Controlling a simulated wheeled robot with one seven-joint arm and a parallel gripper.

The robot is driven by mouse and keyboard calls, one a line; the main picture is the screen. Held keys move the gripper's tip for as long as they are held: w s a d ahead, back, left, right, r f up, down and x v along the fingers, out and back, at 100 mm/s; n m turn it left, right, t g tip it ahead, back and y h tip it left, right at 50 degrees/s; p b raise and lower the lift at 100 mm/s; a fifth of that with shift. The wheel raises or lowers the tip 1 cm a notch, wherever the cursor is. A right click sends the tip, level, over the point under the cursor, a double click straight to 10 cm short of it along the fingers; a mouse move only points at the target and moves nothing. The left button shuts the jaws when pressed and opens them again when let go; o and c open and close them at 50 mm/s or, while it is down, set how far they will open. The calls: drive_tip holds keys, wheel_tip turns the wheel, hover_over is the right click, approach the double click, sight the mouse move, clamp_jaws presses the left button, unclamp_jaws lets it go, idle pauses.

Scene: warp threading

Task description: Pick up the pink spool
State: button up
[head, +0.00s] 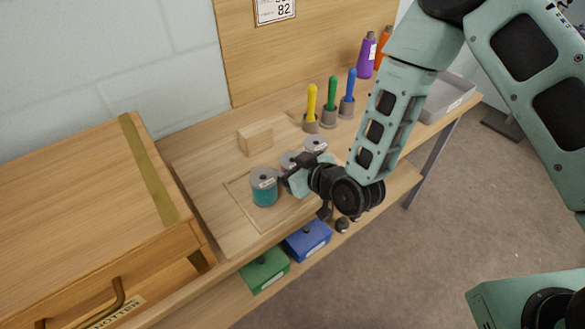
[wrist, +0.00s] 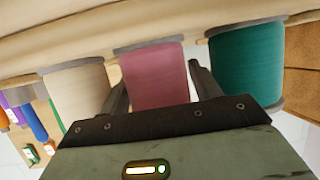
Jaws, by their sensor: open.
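The pink spool (wrist: 158,78) stands between my gripper's two fingers in the wrist view, with a finger on each side. My gripper (head: 291,182) is open, low over the workbench at the row of spools. I cannot tell whether the fingers touch the pink spool. A teal spool (head: 264,188) stands to its left in the head view, and a pale cream spool (wrist: 77,92) on its other side.
The neighbouring spools leave little room beside the fingers. A wooden block (head: 255,137) sits behind the row. Yellow, green and blue-handled tools (head: 331,103) stand in holders further right. A wooden drawer cabinet (head: 85,195) is at left. Green (head: 265,270) and blue (head: 308,241) boxes are on the lower shelf.

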drive_tip(key=shift+c, duration=0.3)
drive_tip(key=c, duration=0.7)
drive_tip(key=shift+r, duration=0.15)
